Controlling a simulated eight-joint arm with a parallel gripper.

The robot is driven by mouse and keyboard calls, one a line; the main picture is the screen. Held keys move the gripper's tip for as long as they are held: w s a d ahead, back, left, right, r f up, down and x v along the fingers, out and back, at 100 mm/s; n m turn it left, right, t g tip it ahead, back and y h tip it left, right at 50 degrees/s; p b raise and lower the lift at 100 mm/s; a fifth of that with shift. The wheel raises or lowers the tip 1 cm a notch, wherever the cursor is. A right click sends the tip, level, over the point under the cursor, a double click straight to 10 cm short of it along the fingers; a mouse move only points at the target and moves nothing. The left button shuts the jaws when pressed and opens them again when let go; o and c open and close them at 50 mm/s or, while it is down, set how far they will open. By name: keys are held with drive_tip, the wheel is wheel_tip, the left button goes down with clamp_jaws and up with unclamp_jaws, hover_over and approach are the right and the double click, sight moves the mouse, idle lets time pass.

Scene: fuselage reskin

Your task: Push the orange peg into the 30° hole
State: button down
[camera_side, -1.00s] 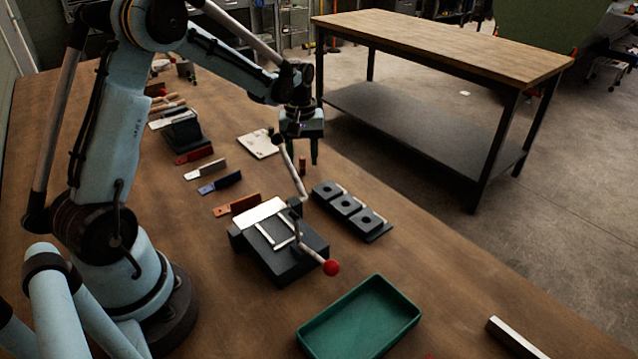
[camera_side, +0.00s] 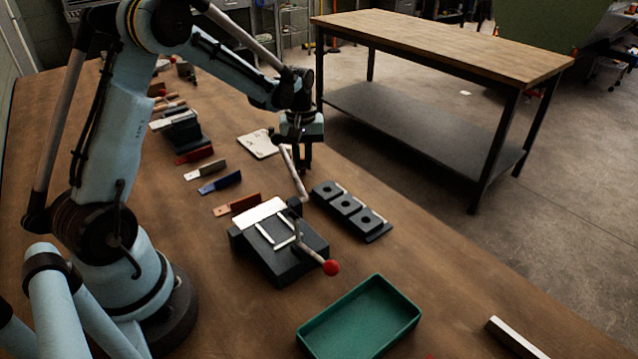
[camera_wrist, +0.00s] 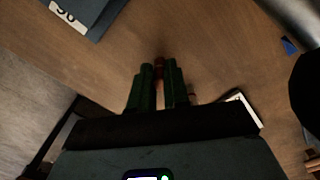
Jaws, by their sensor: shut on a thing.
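The orange peg is small and upright in the side view, mostly hidden by my gripper (camera_side: 305,162). In the wrist view its orange-brown end (camera_wrist: 160,64) shows between the two dark green fingers of my gripper (camera_wrist: 160,72). The gripper is shut on it, low over the wooden table behind the hole blocks. Several dark blocks with round holes (camera_side: 347,205) stand in a row to the front right of the gripper. In the wrist view a corner of one dark block (camera_wrist: 95,22) shows at top left with a white number label, partly cut off.
A dark fixture (camera_side: 280,262) with a light rod and red knob (camera_side: 331,267) stands in front of the gripper. A green tray (camera_side: 360,315) is nearer. A pale plate (camera_side: 258,144) lies left of the gripper. Coloured flat tools lie farther left. Table between gripper and blocks looks clear.

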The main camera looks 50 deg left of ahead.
sight(303, 158)
wheel_tip(303, 158, up, 4)
drive_tip(key=shift+d+r, duration=0.15)
drive_tip(key=shift+r, duration=0.05)
drive_tip(key=s+d+r, duration=0.2)
drive_tip(key=d+r, duration=0.5)
drive_tip(key=d, duration=0.4)
drive_tip(key=s+d+r+m, duration=0.3)
drive_tip(key=s+r+m, duration=0.4)
drive_tip(key=r+m, duration=0.35)
drive_tip(key=a+n, duration=1)
drive_tip(key=a, duration=1.1)
wheel_tip(303, 158, down, 10)
drive_tip(key=f, duration=0.1)
drive_tip(key=shift+n, duration=0.25)
drive_tip(key=s+a+f, duration=0.1)
drive_tip(key=a+f, duration=0.1)
drive_tip(key=a, duration=0.2)
drive_tip(key=s+a+f, duration=0.1)
drive_tip(key=a+f, duration=0.1)
drive_tip(key=a, duration=0.1)
drive_tip(key=s+a+f, duration=0.1)
drive_tip(key=a+f, duration=0.1)
drive_tip(key=a, duration=0.2)
drive_tip(key=shift+a+f, duration=0.35)
drive_tip(key=shift+f, duration=2.05)
